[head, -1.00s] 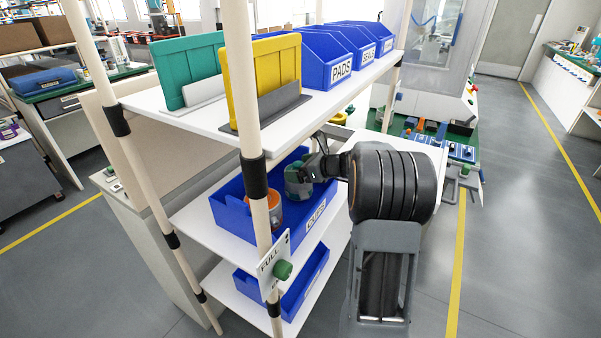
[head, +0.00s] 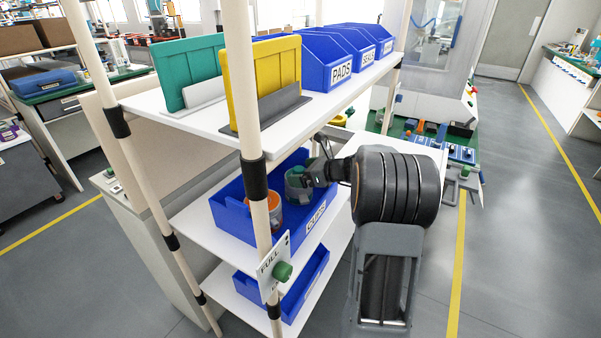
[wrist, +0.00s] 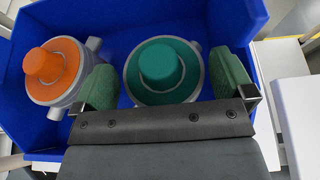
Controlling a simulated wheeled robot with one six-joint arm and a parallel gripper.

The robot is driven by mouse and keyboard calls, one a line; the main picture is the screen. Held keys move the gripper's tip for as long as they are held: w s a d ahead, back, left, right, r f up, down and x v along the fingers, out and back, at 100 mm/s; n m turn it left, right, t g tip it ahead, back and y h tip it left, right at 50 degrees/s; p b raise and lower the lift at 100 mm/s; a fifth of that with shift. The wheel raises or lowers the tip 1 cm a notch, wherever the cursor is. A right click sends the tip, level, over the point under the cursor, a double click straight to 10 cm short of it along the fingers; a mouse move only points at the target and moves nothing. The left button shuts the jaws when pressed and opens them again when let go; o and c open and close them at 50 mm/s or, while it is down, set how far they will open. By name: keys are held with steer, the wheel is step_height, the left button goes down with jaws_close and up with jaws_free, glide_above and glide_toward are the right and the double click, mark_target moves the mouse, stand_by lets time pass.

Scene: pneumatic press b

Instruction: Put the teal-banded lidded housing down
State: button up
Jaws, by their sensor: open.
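The teal-banded lidded housing (wrist: 163,70) is in the blue bin (wrist: 225,20), a grey round body with a teal top. In the head view the housing (head: 297,181) shows at the right part of the bin (head: 238,222), partly hidden by my gripper. My gripper (wrist: 168,85) is open, with one green finger pad on each side of the housing. A narrow gap shows beside the right pad; the left pad is close to the housing's side. An orange-topped housing (wrist: 55,68) sits to the left in the same bin, also seen in the head view (head: 274,208).
The bin stands on the middle shelf of a white rack. A shelf with yellow panel (head: 265,80), teal panel (head: 190,70) and blue bins (head: 340,65) is above. A rack post (head: 250,110) stands in front. Another blue bin (head: 285,290) is below.

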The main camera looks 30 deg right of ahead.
steer(key=v, duration=1)
steer(key=shift+s+d+r+p, duration=0.15)
steer(key=shift+s+p, duration=0.15)
steer(key=shift+p, duration=0.05)
